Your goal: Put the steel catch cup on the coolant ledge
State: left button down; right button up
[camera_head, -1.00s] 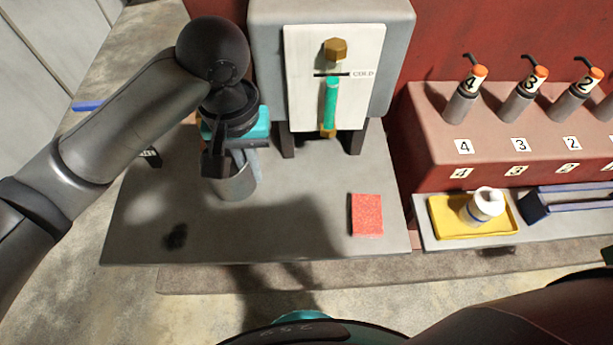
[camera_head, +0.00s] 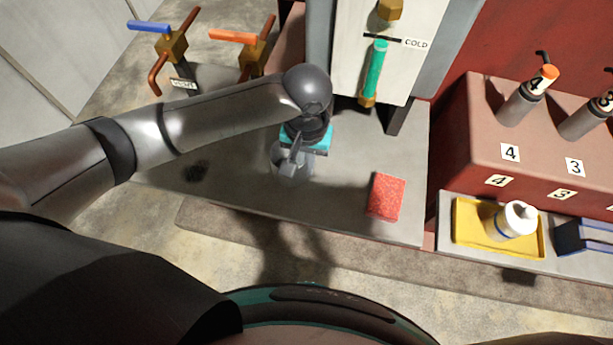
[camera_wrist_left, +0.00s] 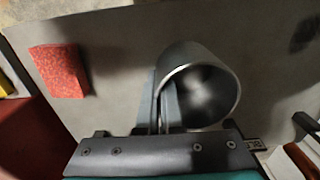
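The steel catch cup (camera_head: 279,158) is a plain open grey cylinder at my left gripper (camera_head: 291,167). In the left wrist view the cup (camera_wrist_left: 212,67) shows its open mouth. The two fingers of the left gripper (camera_wrist_left: 160,92) are close together on the cup's wall at the left of its rim. The cup is over the middle of the grey coolant ledge (camera_head: 335,205), below the COLD gauge panel. I cannot tell whether its base touches the ledge. My right gripper is not in view.
A red sponge-like block (camera_head: 387,196) lies on the ledge right of the cup. Blue-handled (camera_head: 149,27) and orange-handled (camera_head: 232,36) valves stand at the back left. A yellow tray (camera_head: 467,224) with a white bottle (camera_head: 512,220) is further right. The ledge's front strip is clear.

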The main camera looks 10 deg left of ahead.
aim_at(307, 185)
pick_arm(q)
notch_tip(307, 185, down, 2)
jog(key=shift+f, duration=0.1)
notch_tip(307, 185, down, 3)
jog(key=shift+f+b, duration=0.15)
jog(key=shift+b, duration=0.5)
jog(key=c, duration=1.1)
grip_release()
jog(key=shift+f, duration=0.1)
notch_tip(307, 185, up, 12)
jog(key=p, duration=0.3)
jog(key=shift+d+r, duration=0.1)
jog(key=shift+r, duration=0.1)
